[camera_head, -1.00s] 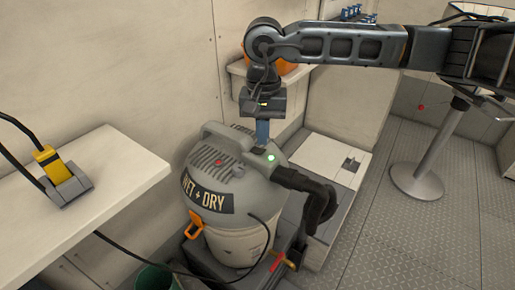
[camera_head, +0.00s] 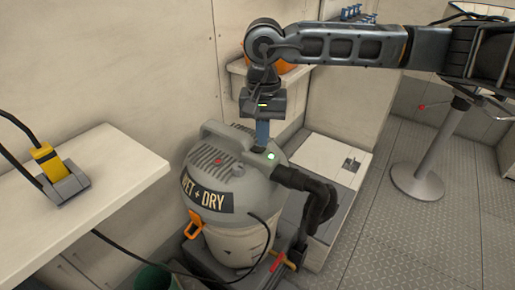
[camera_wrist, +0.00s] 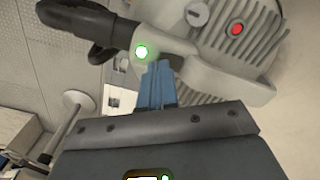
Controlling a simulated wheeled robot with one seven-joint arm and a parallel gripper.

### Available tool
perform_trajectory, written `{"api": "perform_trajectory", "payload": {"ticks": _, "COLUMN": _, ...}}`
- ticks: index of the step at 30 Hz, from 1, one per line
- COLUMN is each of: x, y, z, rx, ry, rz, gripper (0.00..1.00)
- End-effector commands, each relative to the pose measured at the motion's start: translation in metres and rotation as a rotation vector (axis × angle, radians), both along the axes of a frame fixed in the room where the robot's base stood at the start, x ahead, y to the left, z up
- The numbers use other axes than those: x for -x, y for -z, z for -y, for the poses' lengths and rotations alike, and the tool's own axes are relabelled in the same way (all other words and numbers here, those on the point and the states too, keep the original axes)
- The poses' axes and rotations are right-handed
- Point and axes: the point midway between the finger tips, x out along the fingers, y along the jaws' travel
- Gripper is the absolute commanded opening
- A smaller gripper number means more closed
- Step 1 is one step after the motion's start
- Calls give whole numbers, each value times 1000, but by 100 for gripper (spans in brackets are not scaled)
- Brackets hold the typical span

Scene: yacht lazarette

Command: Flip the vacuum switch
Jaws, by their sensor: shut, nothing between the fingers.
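The grey wet-and-dry vacuum (camera_head: 228,190) stands upright below my arm, with a carry handle and a ribbed top. A green light glows on its top (camera_head: 271,156), and it also shows in the wrist view (camera_wrist: 142,51). A red round button or light (camera_wrist: 237,29) sits on the ribbed part; in the head view it is a small red dot. My gripper (camera_head: 262,143) points down at the vacuum's top, just beside the green light, its blue fingers shut and empty. The fingers (camera_wrist: 157,65) reach the vacuum's grey housing in the wrist view; whether they touch it is unclear. The switch itself is hidden or too small to make out.
A white bench (camera_head: 105,175) at left holds a yellow plug in a grey socket (camera_head: 65,185). A black hose (camera_head: 315,195) leaves the vacuum's right side. A shelf with an orange object (camera_head: 285,68) is behind my gripper. The grey floor (camera_head: 400,240) at right is mostly clear.

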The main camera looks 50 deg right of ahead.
Motion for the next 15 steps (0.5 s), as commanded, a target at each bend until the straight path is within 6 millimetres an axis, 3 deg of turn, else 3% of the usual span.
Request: {"api": "perform_trajectory", "payload": {"ticks": 15, "x": 0, "y": 7, "z": 0, "rx": 0, "ry": 0, "rz": 0, "gripper": 0}}
